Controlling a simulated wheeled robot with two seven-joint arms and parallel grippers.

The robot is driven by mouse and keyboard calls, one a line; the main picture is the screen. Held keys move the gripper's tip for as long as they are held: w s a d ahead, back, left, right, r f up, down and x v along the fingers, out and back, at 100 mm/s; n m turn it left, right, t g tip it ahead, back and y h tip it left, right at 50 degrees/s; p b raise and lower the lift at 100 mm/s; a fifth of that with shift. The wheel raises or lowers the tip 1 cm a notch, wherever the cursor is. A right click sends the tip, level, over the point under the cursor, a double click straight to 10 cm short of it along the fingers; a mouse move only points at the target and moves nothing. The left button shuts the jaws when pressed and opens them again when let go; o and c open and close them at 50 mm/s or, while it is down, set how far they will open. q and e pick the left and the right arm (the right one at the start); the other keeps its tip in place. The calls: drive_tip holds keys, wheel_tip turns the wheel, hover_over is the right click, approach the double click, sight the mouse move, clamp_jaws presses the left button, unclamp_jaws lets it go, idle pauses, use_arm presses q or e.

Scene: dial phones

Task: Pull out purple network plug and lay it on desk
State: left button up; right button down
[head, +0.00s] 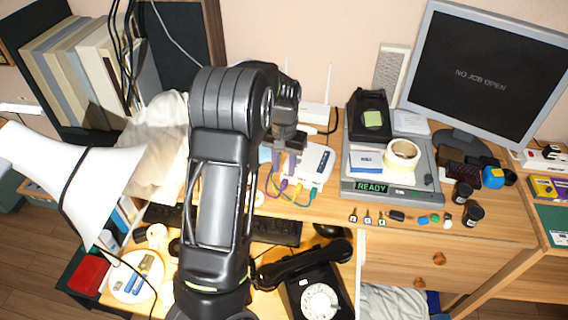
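The white network box (317,160) stands on the desk (330,208) behind the keyboard. Several coloured cables end at its front-left side, among them a purple one with its purple plug (284,184). My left gripper (284,172) points down just above this plug, at the box's left edge. Its two fingers look apart, with a gap between them. From this angle I cannot tell whether they touch the plug. My own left arm hides part of the desk to the left. My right gripper is not in view.
A grey device with a READY display (371,188) stands right of the box, with a tape roll (402,154) on it. The monitor (485,75) is behind it. A black dial phone (318,292) is in front. Small items lie along the right front; some bare desk lies between.

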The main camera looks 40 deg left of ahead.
sight(284, 183)
use_arm(q)
wheel_tip(284, 183, down, 6)
drive_tip(key=b, duration=0.3)
clamp_jaws()
idle(0.3)
drive_tip(key=shift+s+r, duration=0.1)
drive_tip(key=shift+s, duration=0.1)
idle(0.4)
drive_tip(key=shift+s+d, duration=0.2)
drive_tip(key=shift+s, duration=0.3)
drive_tip(key=shift+s+d, duration=0.15)
drive_tip(key=shift+s, duration=0.3)
drive_tip(key=shift+r, duration=0.1)
